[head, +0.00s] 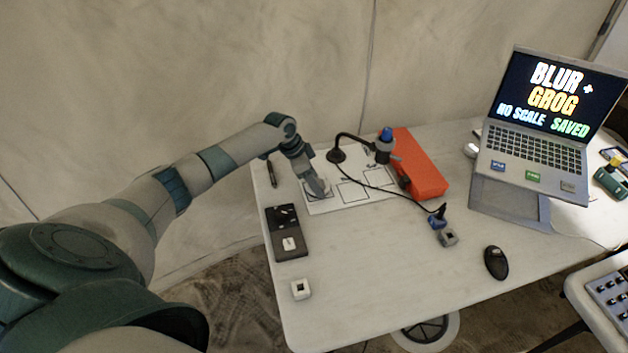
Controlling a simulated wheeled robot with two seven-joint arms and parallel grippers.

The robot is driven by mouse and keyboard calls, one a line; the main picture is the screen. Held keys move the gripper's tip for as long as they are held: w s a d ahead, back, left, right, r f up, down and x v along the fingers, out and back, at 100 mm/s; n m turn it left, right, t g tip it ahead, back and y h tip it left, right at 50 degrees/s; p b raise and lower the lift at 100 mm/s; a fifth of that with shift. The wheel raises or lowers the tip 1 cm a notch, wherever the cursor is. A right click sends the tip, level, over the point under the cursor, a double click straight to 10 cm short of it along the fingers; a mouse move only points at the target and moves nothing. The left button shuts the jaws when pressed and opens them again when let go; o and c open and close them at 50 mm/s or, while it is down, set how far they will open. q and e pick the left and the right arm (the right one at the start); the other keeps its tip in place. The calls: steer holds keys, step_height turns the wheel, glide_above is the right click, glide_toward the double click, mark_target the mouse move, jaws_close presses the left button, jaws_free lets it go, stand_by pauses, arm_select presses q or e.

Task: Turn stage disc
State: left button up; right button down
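My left gripper (319,188) reaches down over the left part of a white sheet (360,199) with black outlined boxes on the table. Its fingertips are small and partly hidden by the hand, so I cannot tell whether they are open or shut. I cannot clearly make out the stage disc; a greyish round shape at the fingertips blends with the gripper. My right gripper is not in view.
An orange box (424,172) lies right of the sheet. A black case (290,246), a white block (301,289), a small blue-grey item (447,237) and a mouse (496,262) lie nearer. A laptop (536,131) stands right. The table's front middle is clear.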

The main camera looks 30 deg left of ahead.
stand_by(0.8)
arm_select(q)
steer(key=o, duration=1.1)
steer(key=b+v, duration=0.3)
steer(key=v, duration=1.4)
steer(key=shift+a+r, duration=0.15)
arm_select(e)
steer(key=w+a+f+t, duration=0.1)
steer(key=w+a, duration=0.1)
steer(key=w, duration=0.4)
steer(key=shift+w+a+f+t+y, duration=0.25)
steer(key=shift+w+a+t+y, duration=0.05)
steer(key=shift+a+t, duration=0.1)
arm_select(q)
steer(key=shift+c, duration=0.2)
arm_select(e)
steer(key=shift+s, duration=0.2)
